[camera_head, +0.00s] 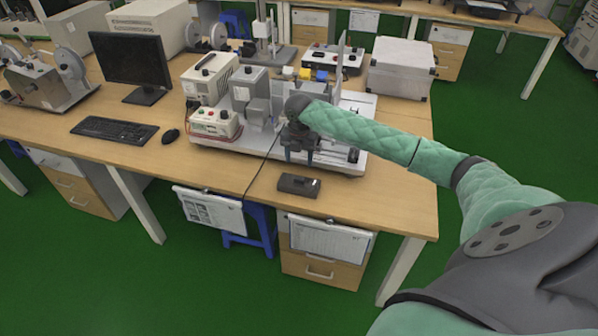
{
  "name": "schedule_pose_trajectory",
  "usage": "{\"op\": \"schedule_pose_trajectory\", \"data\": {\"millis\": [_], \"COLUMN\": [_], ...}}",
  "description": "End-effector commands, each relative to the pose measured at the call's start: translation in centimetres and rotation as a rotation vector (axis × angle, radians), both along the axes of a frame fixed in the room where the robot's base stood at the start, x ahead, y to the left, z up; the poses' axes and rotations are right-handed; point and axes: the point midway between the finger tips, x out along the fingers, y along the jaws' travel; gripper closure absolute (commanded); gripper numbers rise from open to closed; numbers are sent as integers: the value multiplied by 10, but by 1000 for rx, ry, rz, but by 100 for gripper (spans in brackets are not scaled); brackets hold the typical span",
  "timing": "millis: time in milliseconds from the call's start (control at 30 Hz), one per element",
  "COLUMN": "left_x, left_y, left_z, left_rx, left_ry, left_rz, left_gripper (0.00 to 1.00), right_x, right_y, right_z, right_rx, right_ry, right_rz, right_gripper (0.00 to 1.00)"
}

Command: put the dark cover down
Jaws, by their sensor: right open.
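A small dark cover (299,185) lies flat on the wooden table near its front edge. My right gripper (300,157) points down just behind and above it, in front of the test machine. Its two dark fingers are apart, with nothing seen between them. The fingertips look clear of the cover, though the exact height gap is hard to tell. My right arm comes in from the right and hides part of the machine. My left gripper is not in the picture.
The test machine (225,144) on its pale base stands directly behind the gripper. A silver case (401,68) is at the back right. A monitor (132,62), keyboard (114,130) and mouse (170,136) are at the left. Bare tabletop (385,200) lies right of the cover.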

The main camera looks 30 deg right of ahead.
Motion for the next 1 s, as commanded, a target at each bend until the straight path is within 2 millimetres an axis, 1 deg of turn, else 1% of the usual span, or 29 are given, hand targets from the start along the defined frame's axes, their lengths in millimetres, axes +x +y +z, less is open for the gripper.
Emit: {"op": "schedule_pose_trajectory", "data": {"millis": [100, 200, 300, 367, 467, 500, 567, 600, 667, 700, 800, 900, 967, 1000], "left_x": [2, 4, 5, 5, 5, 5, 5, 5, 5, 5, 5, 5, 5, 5], "left_y": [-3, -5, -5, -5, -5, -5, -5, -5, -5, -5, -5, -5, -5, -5], "left_z": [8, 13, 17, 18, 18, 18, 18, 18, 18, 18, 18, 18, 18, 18], "left_rx": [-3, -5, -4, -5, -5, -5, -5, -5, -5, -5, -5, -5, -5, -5], "left_ry": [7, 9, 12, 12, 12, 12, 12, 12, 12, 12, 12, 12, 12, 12], "left_rz": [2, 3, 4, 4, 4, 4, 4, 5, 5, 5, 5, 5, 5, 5], "left_gripper": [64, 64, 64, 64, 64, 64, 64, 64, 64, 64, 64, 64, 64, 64], "right_x": [1, 0, 0, -1, -5, -7, -11, -15, -21, -26, -40, -56, -66, -73], "right_y": [0, 0, 3, 10, 34, 46, 68, 83, 105, 118, 152, 181, 196, 204], "right_z": [15, 23, 25, 19, -5, -18, -38, -52, -72, -84, -112, -138, -155, -167], "right_rx": [0, 0, 3, 9, 33, 48, 75, 96, 130, 154, 216, 282, 319, 340], "right_ry": [-3, 0, -2, -9, -34, -49, -74, -92, -115, -131, -164, -188, -197, -200], "right_rz": [0, 0, -5, -21, -80, -117, -183, -232, -309, -363, -498, -642, -735, -799], "right_gripper": [43, 43, 43, 43, 43, 43, 43, 43, 43, 43, 43, 43, 43, 43]}}
